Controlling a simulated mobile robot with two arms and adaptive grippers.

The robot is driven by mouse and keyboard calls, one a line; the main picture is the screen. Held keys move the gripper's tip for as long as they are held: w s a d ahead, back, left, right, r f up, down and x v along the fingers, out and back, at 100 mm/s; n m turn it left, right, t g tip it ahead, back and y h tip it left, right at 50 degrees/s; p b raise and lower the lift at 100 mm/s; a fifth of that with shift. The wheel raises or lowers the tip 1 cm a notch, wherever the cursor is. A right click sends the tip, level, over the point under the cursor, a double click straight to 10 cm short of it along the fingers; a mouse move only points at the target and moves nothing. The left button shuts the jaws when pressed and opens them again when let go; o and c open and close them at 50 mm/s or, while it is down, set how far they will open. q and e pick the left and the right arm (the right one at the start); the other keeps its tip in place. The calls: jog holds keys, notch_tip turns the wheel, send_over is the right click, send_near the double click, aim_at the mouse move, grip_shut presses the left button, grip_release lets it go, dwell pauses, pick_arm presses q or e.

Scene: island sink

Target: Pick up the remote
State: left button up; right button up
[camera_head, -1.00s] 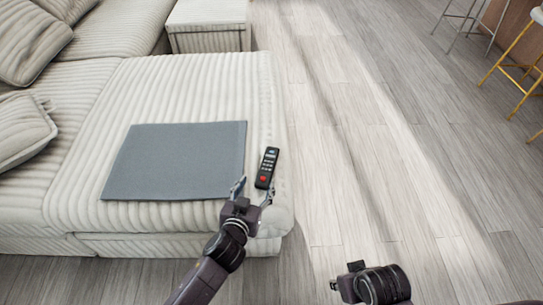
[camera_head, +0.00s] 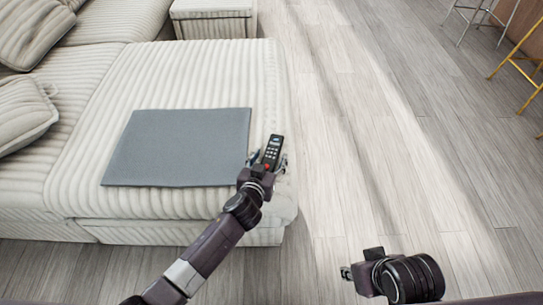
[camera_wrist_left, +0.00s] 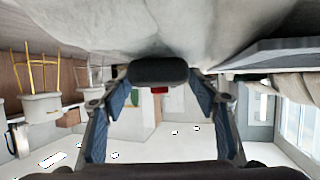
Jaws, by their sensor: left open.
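The black remote (camera_head: 273,151) with a red button lies near the right front corner of the cream ribbed sofa seat, just right of the grey mat. My left gripper (camera_head: 267,162) is open at the near end of the remote, with a finger to each side. In the left wrist view the remote's dark end (camera_wrist_left: 158,72) shows between the tips of the spread blue fingers of the left gripper (camera_wrist_left: 160,95). I cannot tell whether the fingers touch it. My right gripper (camera_head: 346,272) is low over the floor, away from the sofa; its fingers are too small to read.
The grey mat (camera_head: 178,147) lies flat on the sofa (camera_head: 200,75), close to the left of my left gripper. Cushions (camera_head: 22,115) lie at the left. The wood floor (camera_head: 390,150) on the right is clear up to the stools (camera_head: 510,62).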

pick_arm(q)
jog(key=c, duration=1.3)
jog(key=shift+r, duration=0.1)
